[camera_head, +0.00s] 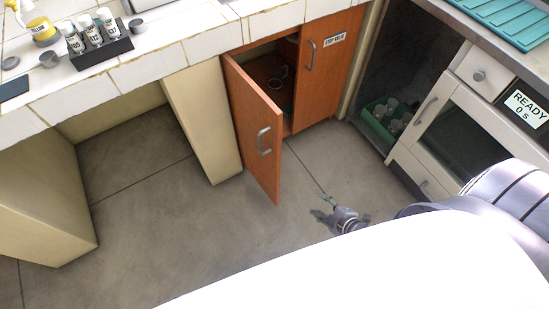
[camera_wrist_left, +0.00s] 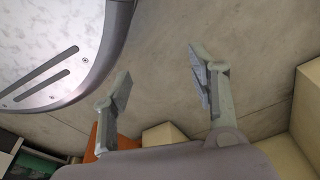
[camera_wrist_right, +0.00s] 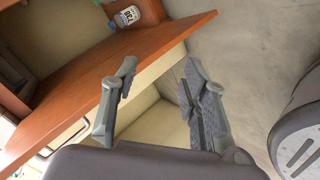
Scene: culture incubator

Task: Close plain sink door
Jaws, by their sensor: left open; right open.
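The plain sink door (camera_head: 255,125) is the orange left door without a label, with a grey bar handle (camera_head: 264,140). It stands swung open into the room, and the cabinet interior (camera_head: 268,72) shows behind it. My right gripper (camera_head: 323,208) is open and empty, low over the floor, to the right of the door's free edge. In the right wrist view the open fingers (camera_wrist_right: 160,85) are in front of the orange door (camera_wrist_right: 120,72); whether they touch it cannot be told. My left gripper (camera_wrist_left: 157,75) is open and empty, seen only in the left wrist view.
The labelled right door (camera_head: 318,70) is shut. A tiled counter (camera_head: 150,55) runs above, with a bottle rack (camera_head: 100,50). At right are a green crate (camera_head: 385,122) and a white appliance (camera_head: 455,135). The floor in front is clear.

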